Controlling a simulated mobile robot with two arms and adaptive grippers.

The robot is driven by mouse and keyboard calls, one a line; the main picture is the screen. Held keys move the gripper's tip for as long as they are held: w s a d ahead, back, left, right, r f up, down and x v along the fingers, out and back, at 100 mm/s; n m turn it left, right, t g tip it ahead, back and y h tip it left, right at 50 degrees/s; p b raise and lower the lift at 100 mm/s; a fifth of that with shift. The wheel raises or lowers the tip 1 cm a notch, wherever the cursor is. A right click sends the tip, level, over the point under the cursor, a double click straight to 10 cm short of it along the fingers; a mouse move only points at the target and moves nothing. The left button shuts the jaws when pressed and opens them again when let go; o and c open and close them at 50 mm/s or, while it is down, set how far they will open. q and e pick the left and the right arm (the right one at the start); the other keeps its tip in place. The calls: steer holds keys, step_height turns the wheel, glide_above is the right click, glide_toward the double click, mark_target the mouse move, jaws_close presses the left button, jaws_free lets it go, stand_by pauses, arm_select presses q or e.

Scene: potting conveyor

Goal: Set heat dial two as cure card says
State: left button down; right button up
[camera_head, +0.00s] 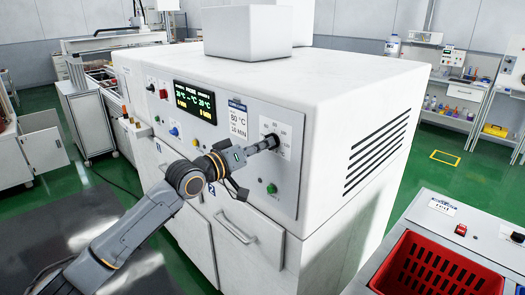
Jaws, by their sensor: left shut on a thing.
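The white curing oven has a grey front panel (180,135) with a dark display (195,101); its small figures seem to read 20 °C for both chambers. The cure card (238,121) on the panel reads 80 °C, with a line of minutes below that looks like 16. Heat dial two (275,139) is a dark knob on a white scale plate at the panel's right. My left gripper (269,143) reaches in from the left and is shut on this dial, partly hiding it. The dial's pointer setting cannot be read. My right gripper is out of view.
A green button (271,188) sits below the dial, and blue and yellow knobs (174,131) sit left of my arm. A door handle (235,228) juts out below. A red crate (438,265) stands on a bench at the right front.

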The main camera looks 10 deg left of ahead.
arm_select(q)
steer(key=m+b, duration=0.1)
steer(key=m, duration=0.5)
steer(key=shift+f, duration=0.1)
steer(key=shift+m, duration=0.4)
steer(key=c, duration=1.4)
jaws_free()
steer(key=shift+o, duration=0.2)
steer(key=v, duration=1.2)
steer(key=shift+f, duration=0.1)
